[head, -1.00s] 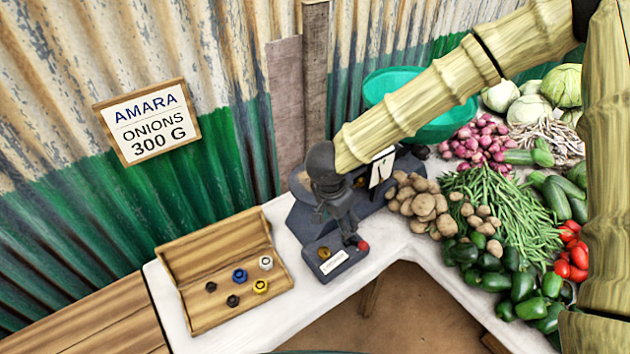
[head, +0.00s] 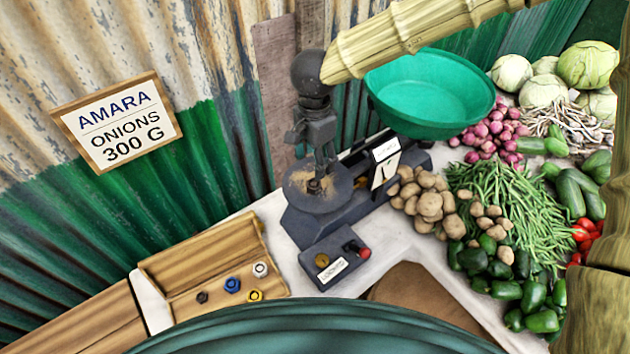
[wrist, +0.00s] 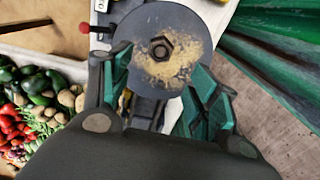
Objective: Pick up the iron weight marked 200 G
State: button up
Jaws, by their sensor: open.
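A dark hexagonal iron weight (wrist: 161,48) stands on the round, dusty grey plate (wrist: 185,25) of the scale in the wrist view. In the head view the weight (head: 314,186) shows small on the plate (head: 335,195), under my gripper. I cannot read a 200 G mark on it. My gripper (wrist: 161,60) is open and empty, pointing down, with its teal-padded fingers on either side of the weight in the wrist view. In the head view my gripper (head: 320,163) is above the plate. I cannot tell the exact gap between fingertips and weight.
A wooden box (head: 205,250) holds black, blue, white and yellow weights at left. A green pan (head: 430,90) sits on the scale's far side. Potatoes (head: 430,205), beans (head: 500,205) and other vegetables crowd the right. A sign (head: 118,122) reads AMARA ONIONS 300 G.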

aim_at(314, 183)
jog(key=f, duration=0.2)
jog(key=w+f, duration=0.1)
jog(key=shift+a+f+p, duration=0.25)
jog(key=shift+f+p, duration=0.05)
jog(key=shift+f, duration=0.3)
jog(key=f+p, duration=0.1)
jog(key=s+f+p, duration=0.1)
jog(key=f, duration=0.1)
jog(key=shift+s+d+f, duration=0.1)
jog(key=shift+f, duration=0.15)
jog(key=shift+w+d+f, duration=0.1)
jog(key=shift+w+f, duration=0.1)
jog(key=shift+f, duration=0.3)
jog(key=shift+s+r, duration=0.1)
jog(key=shift+s, duration=0.1)
jog(key=c, duration=1.2)
